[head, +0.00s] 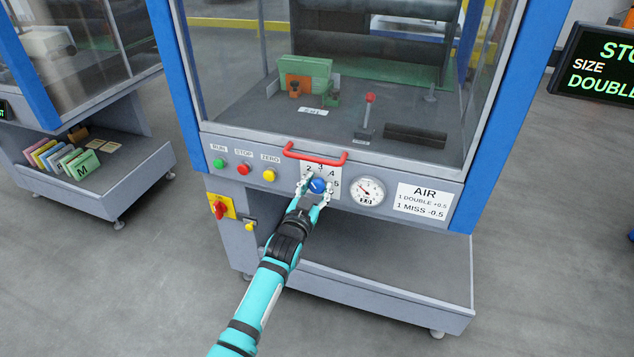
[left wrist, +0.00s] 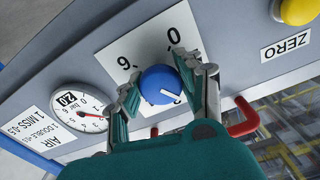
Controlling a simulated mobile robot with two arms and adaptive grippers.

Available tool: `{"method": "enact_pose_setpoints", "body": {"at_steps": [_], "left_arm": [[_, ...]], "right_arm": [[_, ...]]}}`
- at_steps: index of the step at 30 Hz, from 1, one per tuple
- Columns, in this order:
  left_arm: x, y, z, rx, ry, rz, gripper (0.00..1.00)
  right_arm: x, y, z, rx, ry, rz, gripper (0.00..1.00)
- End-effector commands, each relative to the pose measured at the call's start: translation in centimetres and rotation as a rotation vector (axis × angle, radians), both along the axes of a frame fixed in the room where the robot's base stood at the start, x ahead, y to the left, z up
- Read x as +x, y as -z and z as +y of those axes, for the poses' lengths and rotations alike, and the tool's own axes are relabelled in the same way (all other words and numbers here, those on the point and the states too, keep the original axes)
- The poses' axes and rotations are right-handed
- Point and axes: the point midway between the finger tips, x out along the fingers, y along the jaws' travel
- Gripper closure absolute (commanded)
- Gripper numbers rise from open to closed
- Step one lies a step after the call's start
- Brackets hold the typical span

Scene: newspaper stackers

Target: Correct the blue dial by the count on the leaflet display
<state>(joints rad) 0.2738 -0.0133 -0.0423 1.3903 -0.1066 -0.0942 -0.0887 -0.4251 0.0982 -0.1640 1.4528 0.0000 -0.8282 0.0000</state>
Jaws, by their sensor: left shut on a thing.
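The blue dial (head: 318,186) sits on a white numbered plate (head: 308,170) on the machine's front panel. My left gripper (head: 316,190) is shut on the dial, one finger on each side. In the left wrist view the blue dial (left wrist: 160,84) has a white pointer line, and the left gripper's fingers (left wrist: 160,92) flank it. The display screen (head: 600,70) at the right edge shows "SIZE" and "DOUBLE", cut off by the frame. My right gripper is not in view.
A round gauge (head: 367,191) and an AIR card (head: 423,200) reading "1 DOUBLE +0.5, 1 MISS -0.5" are right of the dial. Green, red and yellow buttons (head: 243,168) are left. A red handle (head: 315,154) is just above. An empty tray (head: 380,285) lies below.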

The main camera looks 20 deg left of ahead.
Motion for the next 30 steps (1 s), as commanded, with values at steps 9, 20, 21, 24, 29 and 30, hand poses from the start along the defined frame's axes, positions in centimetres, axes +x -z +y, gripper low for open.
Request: {"method": "enact_pose_setpoints", "body": {"at_steps": [9,20,21,24,29,30], "left_arm": [[0.0,0.1,0.0,0.157,0.001,-0.003,0.96],[0.0,0.2,0.0,0.201,0.0,-0.004,0.96],[0.0,0.2,0.0,0.201,0.0,-0.004,0.96],[0.0,0.2,0.0,0.201,0.0,-0.004,0.96],[0.0,0.2,0.0,0.2,0.0,-0.004,0.58],[0.0,0.2,0.1,0.2,0.0,-0.004,0.53]], "right_arm": [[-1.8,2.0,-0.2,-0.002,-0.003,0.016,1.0],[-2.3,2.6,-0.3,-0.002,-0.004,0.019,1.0],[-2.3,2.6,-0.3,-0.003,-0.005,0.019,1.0],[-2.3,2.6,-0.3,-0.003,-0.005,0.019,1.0],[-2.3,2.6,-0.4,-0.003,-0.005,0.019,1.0],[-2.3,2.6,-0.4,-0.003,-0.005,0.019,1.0]]}}
